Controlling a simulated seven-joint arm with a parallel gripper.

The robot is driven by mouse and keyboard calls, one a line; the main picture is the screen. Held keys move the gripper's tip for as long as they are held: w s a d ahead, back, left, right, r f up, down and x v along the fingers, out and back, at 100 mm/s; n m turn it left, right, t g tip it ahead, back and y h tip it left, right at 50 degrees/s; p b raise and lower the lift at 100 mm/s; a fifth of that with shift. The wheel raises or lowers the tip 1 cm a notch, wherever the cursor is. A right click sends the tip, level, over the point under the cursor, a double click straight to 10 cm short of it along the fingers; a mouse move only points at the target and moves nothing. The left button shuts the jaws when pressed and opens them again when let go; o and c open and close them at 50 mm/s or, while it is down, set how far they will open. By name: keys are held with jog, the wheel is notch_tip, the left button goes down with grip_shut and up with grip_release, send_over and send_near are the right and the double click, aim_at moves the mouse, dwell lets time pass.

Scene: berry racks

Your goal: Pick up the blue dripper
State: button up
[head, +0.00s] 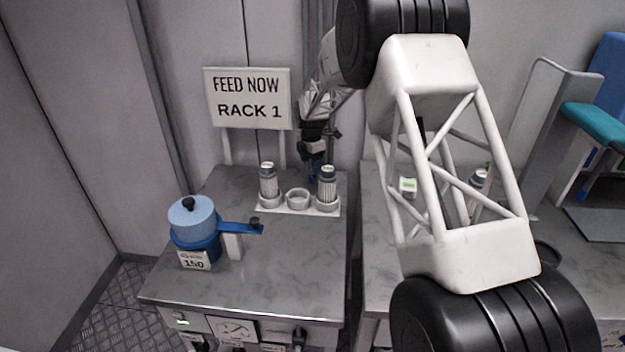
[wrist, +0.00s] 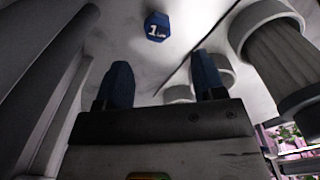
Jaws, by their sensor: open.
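A small blue six-sided piece with a white "1" and a smaller mark, which I take for the blue dripper (wrist: 157,27), shows at the top of the wrist view against a pale marbled surface. It lies beyond my fingertips, roughly midway between them, and apart from both. I cannot make it out in the head view. My gripper (wrist: 162,78) is open, with its two dark blue fingers spread and nothing between them. In the head view my gripper (head: 315,170) is at the back of the left counter, behind the grey canisters.
Two grey canisters (head: 268,180) and an empty ring holder (head: 298,197) stand on a white base. A blue pot (head: 193,222) with a "150" label is at left. A "RACK 1" sign (head: 248,98) stands behind. The counter's front (head: 280,275) is clear.

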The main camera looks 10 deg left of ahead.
aim_at(311, 176)
jog(key=shift+f, duration=1.25)
jog(key=shift+w+f, duration=0.15)
jog(key=shift+f, duration=2.45)
jog(key=c, duration=1)
jog(key=shift+r, duration=5)
